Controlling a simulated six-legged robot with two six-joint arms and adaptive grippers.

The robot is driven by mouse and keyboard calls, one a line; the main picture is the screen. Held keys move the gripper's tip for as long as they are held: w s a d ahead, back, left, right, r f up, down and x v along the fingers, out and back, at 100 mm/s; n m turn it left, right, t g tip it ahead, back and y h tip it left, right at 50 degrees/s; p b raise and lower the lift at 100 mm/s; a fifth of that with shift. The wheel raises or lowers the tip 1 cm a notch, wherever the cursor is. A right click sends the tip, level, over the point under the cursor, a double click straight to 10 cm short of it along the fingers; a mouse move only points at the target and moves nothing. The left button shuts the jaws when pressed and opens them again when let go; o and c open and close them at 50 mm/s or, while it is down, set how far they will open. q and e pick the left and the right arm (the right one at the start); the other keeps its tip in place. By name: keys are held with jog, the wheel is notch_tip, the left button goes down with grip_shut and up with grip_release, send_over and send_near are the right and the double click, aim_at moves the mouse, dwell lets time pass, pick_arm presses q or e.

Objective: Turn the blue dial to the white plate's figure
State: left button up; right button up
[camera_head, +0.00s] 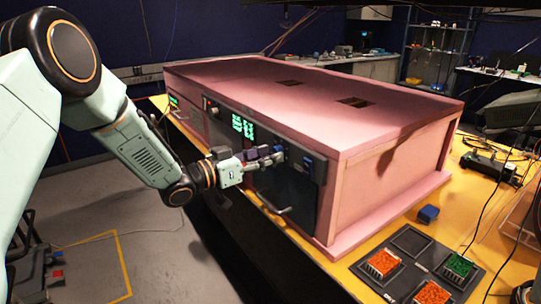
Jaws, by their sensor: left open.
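My left gripper (268,155) is open at the front face of the pink foam enclosure (385,165), its fingers pointing right along the front panel. A dark blue part (316,168) sits on the panel just right of the fingertips; I cannot tell whether it is the dial or whether the fingers touch it. Small bluish parts show at the fingers and are hard to separate from them. No figure can be read, and I cannot make out a white plate for certain. My right gripper is not in view.
A green lit display (243,127) is on the panel above the gripper. A handle (272,205) sticks out below.

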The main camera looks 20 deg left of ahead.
pick_arm(q)
jog(key=shift+w+d+r, duration=0.1)
jog(key=shift+w+r, duration=0.05)
jog(key=shift+w+d, duration=0.25)
jog(key=shift+c, duration=1.1)
jog(key=shift+s+a, duration=0.15)
jog(key=shift+s, duration=0.05)
jog(key=c, duration=0.4)
grip_shut()
